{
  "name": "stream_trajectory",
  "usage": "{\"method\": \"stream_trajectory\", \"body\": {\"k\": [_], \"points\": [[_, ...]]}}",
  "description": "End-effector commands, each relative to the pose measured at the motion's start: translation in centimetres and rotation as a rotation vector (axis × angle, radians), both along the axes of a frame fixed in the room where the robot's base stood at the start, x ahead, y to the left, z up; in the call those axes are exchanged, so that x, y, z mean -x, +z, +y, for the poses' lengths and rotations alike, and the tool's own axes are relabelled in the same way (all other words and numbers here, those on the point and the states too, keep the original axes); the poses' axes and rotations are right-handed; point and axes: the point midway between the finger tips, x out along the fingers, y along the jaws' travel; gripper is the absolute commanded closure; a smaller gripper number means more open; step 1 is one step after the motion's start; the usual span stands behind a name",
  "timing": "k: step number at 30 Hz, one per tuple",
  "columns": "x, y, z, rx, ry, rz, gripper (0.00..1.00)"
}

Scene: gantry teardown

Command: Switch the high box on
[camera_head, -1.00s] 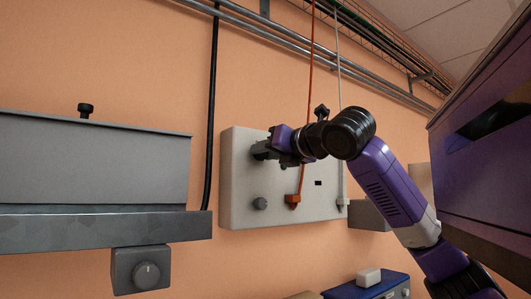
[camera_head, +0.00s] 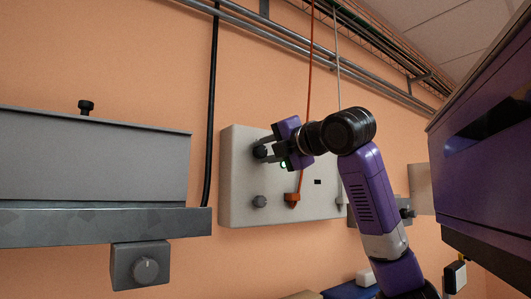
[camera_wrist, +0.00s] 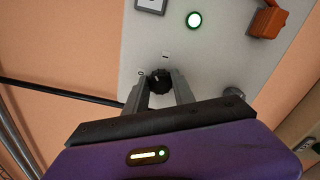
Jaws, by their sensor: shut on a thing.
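The high box (camera_head: 235,180) is a pale grey box on the orange wall, in the middle of the head view. Its black rotary knob (camera_head: 260,151) is at the upper left of its face. My gripper (camera_head: 267,152) is shut on this knob; the wrist view shows the knob (camera_wrist: 159,80) between the two fingers. Small pale marks sit beside the knob. A round lamp (camera_wrist: 194,20) glows green with a white centre; it also shows in the head view (camera_head: 283,164), partly beside my gripper.
An orange plug (camera_head: 292,199) with an orange cable enters the box, with a grey cable to its right. A grey cabinet (camera_head: 90,160) with a knob box (camera_head: 140,267) below stands left. A purple unit (camera_head: 480,170) is close at right. Pipes run above.

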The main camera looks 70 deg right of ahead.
Motion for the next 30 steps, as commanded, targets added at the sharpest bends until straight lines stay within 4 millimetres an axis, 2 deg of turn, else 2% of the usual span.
{"method": "stream_trajectory", "body": {"k": [15, 30], "points": [[0.03, -0.34, -0.05, -0.396, 0.000, -0.239, 1.00], [0.09, -0.45, -0.14, -0.581, -0.004, -0.350, 1.00]]}}
